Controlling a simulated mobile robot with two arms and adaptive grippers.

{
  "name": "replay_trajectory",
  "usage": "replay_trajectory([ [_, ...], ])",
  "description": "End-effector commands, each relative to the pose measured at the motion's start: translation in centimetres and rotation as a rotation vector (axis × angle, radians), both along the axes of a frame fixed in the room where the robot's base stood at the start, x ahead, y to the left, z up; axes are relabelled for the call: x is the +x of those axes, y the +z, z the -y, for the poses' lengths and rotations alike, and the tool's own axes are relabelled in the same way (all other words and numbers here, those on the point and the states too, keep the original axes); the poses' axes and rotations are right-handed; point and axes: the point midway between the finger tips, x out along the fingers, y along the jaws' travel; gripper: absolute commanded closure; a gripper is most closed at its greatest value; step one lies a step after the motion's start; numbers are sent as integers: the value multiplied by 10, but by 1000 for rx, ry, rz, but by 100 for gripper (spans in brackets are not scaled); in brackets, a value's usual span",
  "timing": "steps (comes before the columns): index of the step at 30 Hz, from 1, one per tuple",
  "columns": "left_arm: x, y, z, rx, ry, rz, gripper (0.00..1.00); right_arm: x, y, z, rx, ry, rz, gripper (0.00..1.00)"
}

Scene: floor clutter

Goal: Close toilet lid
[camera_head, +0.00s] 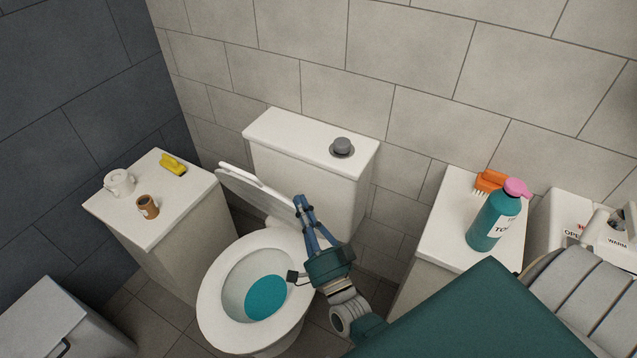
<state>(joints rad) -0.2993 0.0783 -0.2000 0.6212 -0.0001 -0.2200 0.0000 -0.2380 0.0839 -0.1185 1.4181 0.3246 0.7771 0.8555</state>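The white toilet (212,318) stands in the middle with blue-green water in its bowl. Its white lid (258,192) is raised and leans near the tank, tilted forward a little at its left edge. My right gripper (303,202) points up at the lid's right side, over the back of the seat. Its blue fingers lie close together and look shut with nothing visible between them. They overlap the lid's right edge in the picture; whether they touch it I cannot tell. My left gripper is not in view.
The tank (300,135) has a grey button (342,147). A left cabinet (150,230) holds a white cup (119,182), a brown mug (147,206) and a yellow brush (173,164). A right cabinet (445,230) holds a teal bottle (490,222) and an orange brush (489,181).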

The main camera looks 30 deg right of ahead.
Motion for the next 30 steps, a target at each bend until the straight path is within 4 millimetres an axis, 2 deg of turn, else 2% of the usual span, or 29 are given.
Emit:
replay_trajectory([
  [1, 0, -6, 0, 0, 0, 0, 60, -5, -10, -11, 3, 3, -7, 100],
  [3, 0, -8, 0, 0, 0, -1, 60, -11, -15, -20, 2, 2, -6, 100],
  [9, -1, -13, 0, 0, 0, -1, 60, -20, -23, -36, 0, 2, -4, 100],
  [26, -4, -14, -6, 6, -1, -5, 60, -24, -25, -40, 1, 2, -5, 100],
  [30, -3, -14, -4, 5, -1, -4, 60, -35, -31, -41, 0, 2, -8, 100],
])
